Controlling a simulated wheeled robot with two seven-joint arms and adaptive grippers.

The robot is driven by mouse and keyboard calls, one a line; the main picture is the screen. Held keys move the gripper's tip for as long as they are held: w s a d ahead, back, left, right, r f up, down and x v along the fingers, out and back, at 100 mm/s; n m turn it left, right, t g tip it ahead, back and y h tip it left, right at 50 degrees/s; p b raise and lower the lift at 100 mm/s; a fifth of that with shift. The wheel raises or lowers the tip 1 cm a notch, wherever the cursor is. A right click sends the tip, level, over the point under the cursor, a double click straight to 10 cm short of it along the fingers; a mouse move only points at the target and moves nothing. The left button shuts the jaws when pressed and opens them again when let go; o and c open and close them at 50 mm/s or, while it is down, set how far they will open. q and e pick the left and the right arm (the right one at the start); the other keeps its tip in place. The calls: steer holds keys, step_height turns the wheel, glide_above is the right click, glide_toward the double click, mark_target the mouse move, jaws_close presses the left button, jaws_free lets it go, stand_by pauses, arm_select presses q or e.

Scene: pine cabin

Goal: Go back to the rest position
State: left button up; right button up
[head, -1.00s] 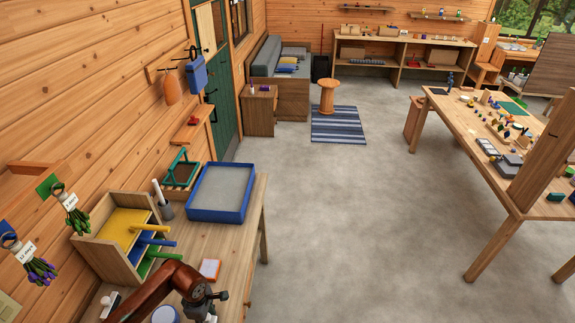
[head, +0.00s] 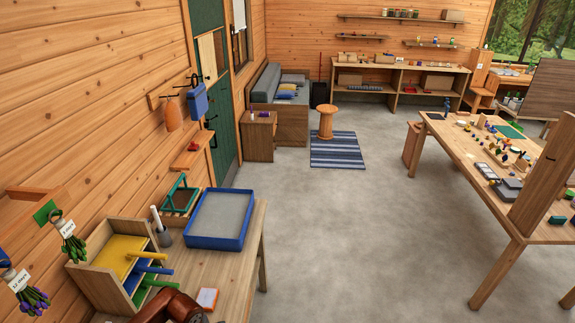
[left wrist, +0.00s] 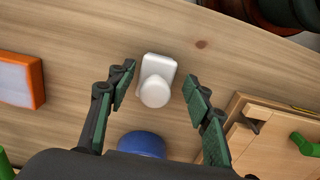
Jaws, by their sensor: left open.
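My left gripper (left wrist: 160,86) shows in the left wrist view with its two dark green-padded fingers spread wide and nothing held. A small white object with a round knob (left wrist: 156,82) lies on the wooden bench beyond the fingers, lined up with the gap between them. I cannot tell the exact distance. In the head view only a brown link of my left arm shows at the bottom edge, and the gripper is out of frame. My right gripper is in neither view.
A blue round thing (left wrist: 142,145), an orange-edged white block (left wrist: 18,80) and a wooden rack (head: 112,262) are near the left gripper. A blue tray (head: 221,218) stands farther along the bench. The grey floor (head: 350,230) is clear up to the right table (head: 470,160).

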arm_select(q)
steer(key=r+b, duration=0.1)
steer(key=r, duration=1)
steer(key=shift+w+r+b, duration=0.2)
steer(key=shift+r+b, duration=0.1)
steer(key=shift+b, duration=0.05)
step_height(320, 180, down, 12)
steer(key=shift+r+p, duration=0.25)
steer(key=shift+p, duration=0.75)
steer(key=shift+w, duration=0.1)
step_height(320, 180, up, 3)
steer(key=shift+f+b, duration=0.1)
steer(key=shift+b, duration=0.6)
steer(key=s+d+r+b, duration=0.2)
steer(key=d+r+b, duration=0.1)
steer(key=d+r, duration=0.9)
steer(key=w+a+r+m, duration=0.2)
steer(key=w+r+m, duration=0.5)
steer(key=m, duration=0.1)
steer(key=w+a+r+m+b, duration=0.1)
steer(key=w+a+r+m, duration=0.2)
steer(key=w+r+m, duration=0.5)
steer(key=shift+a+r+m, duration=0.15)
steer(key=shift+a+m, duration=0.15)
